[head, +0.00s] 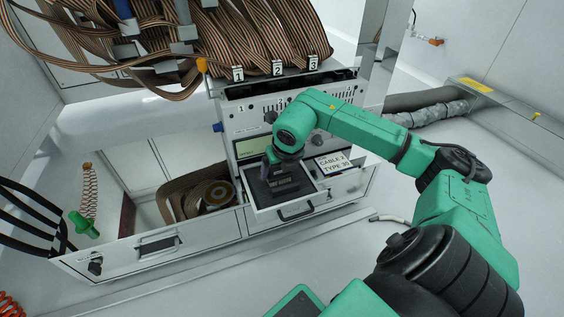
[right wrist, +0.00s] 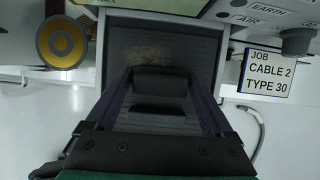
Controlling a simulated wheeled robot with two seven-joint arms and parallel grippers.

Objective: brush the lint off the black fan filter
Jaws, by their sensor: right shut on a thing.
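The black fan filter (head: 258,188) lies flat in a light-framed tray at the front of the white cabinet. In the right wrist view, the filter (right wrist: 190,45) has a pale tan patch of lint (right wrist: 147,52) near its far middle. My right gripper (head: 285,187) is over the filter, pointing down. In the right wrist view, it is shut on a dark block-like thing, probably the brush (right wrist: 153,82), between its two fingers. The block hides the near part of the filter. I cannot tell whether its underside touches the filter. My left gripper is not in view.
A job card (head: 333,163) is right of the filter on the cabinet front. An open drawer (head: 160,246) to the left holds a cable reel (head: 218,193). Brown ribbon cables (head: 240,35) crowd the cabinet top. The floor at the right is clear.

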